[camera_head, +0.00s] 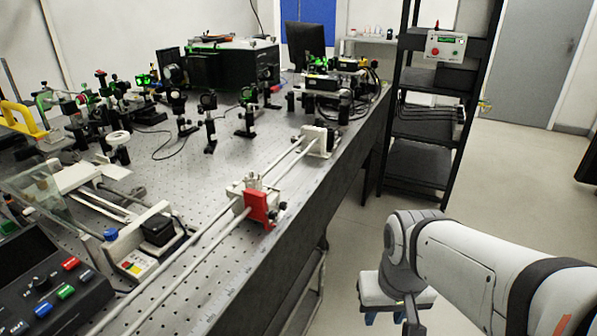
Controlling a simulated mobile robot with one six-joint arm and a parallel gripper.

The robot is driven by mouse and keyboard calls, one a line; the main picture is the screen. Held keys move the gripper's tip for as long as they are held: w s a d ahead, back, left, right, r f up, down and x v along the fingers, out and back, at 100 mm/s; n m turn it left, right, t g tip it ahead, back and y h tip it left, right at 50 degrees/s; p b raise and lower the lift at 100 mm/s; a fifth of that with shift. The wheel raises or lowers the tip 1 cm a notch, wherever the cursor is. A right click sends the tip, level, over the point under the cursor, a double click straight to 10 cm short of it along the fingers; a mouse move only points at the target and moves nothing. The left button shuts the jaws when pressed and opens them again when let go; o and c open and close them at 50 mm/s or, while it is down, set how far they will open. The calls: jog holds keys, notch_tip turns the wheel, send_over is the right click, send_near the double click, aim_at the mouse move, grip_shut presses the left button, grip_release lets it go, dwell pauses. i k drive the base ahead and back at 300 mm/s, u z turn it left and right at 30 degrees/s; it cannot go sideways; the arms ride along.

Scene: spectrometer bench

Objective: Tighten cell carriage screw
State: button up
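The cell carriage (237,190) is a pale block with a red plate (257,208) on its front, riding on two parallel light rails along the bench's near edge. A small dark knob (282,207), which looks like its screw, sticks out at the right of the red plate. Small metal posts stand on top of the carriage. My gripper (386,319) hangs at the bottom of the view, right of the carriage and beyond the bench edge, clear of it. Only some blue at its fingers shows, and the frame edge cuts it off, so I cannot tell its opening.
A pale end block (318,140) holds the rails' far end. The perforated bench (215,178) carries several optics mounts. A control box (45,285) with coloured buttons is at lower left. A black shelf rack (420,165) stands behind; the floor (510,190) at right is open.

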aim_at(282, 205)
jog(key=z, duration=0.1)
jog(key=k, duration=1.1)
jog(key=u, duration=0.4)
jog(key=i, duration=1)
jog(key=u, duration=0.05)
